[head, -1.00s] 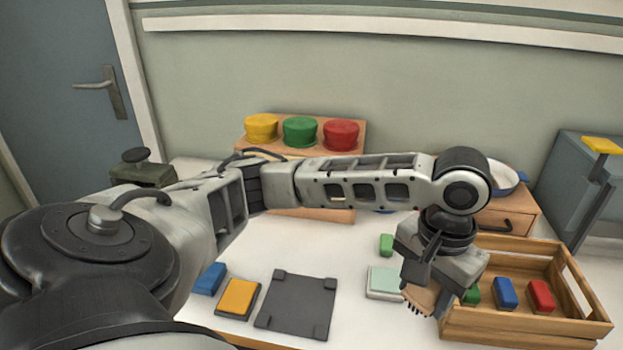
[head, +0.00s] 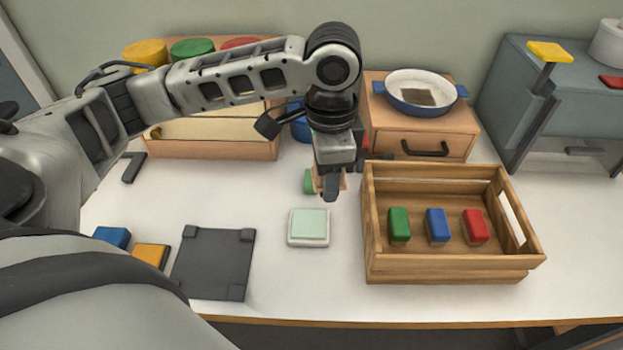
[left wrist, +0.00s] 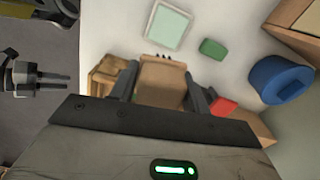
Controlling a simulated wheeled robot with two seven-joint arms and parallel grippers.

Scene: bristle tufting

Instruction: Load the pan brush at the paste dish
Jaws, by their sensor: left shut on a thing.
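My left gripper (head: 330,190) is in the middle of the table, just behind the paste dish (head: 309,227), a square white dish with a mint-green surface. It is shut on the pan brush, a tan wooden block (left wrist: 160,82) between its fingers in the left wrist view. Dark bristles show at the block's far edge there. The brush is mostly hidden by the fingers in the head view. The paste dish also shows in the left wrist view (left wrist: 168,25), apart from the brush.
A green block (head: 308,181) lies behind the dish, close to the gripper. A wooden crate (head: 440,272) with green, blue and red blocks stands at right. A blue-rimmed pan (head: 420,108) sits on a drawer box (head: 425,135). A dark plate (head: 213,265) lies left of the dish.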

